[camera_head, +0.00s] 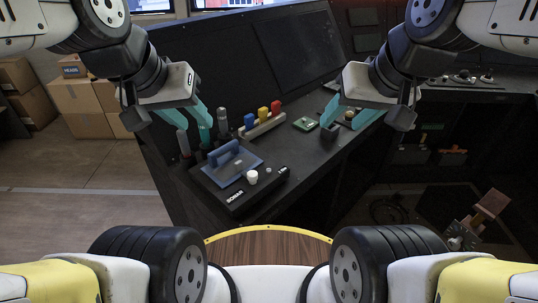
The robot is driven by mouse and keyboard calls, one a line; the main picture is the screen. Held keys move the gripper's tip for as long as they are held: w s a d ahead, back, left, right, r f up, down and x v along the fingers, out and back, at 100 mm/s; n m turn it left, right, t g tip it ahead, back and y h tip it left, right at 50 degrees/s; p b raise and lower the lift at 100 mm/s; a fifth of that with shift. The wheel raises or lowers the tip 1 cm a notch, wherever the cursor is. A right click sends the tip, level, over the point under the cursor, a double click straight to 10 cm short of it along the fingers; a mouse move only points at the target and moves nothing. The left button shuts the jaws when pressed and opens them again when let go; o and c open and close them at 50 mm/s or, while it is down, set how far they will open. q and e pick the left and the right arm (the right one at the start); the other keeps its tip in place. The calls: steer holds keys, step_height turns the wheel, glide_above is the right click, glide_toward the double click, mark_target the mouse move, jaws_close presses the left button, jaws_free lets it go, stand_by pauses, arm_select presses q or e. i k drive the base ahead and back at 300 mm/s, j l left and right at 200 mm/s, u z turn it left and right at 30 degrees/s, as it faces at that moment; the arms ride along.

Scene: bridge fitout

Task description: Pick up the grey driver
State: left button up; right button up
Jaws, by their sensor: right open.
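Several upright tools stand in a cluster at the left of the black console. One with a grey upper part (183,141) is at the left end, just below my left gripper (196,124). Another with a grey-blue handle (222,118) stands to the right of that gripper. I cannot tell for sure which is the grey driver. My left gripper's teal fingers are apart with nothing seen between them; whether they touch a tool is unclear. My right gripper (336,128) is open over the console's right part, with a small dark piece near its fingertips.
A black SONAR panel (226,192) with a blue handled block (232,158) and a white knob (252,177) lies in front. A rack (262,128) holds blue, yellow and red pieces. A green board (306,124) lies near my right gripper. A dark screen (299,52) rises behind.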

mark_target(223, 120)
steer(key=k, duration=0.5)
steer(key=k+z, duration=0.15)
steer(key=z, duration=1.3)
steer(key=k+j, duration=0.1)
steer(key=j, duration=0.35)
steer(key=j+z, duration=0.1)
steer(key=j, duration=0.35)
steer(key=k+j, duration=0.15)
steer(key=j, duration=0.3)
steer(key=k+j, duration=0.1)
steer(key=j, duration=0.35)
steer(key=k+j+z, duration=0.1)
steer(key=j, duration=0.35)
steer(key=k+j, duration=0.1)
steer(key=j, duration=0.35)
steer(key=k+j+z, duration=0.1)
steer(key=j, duration=0.35)
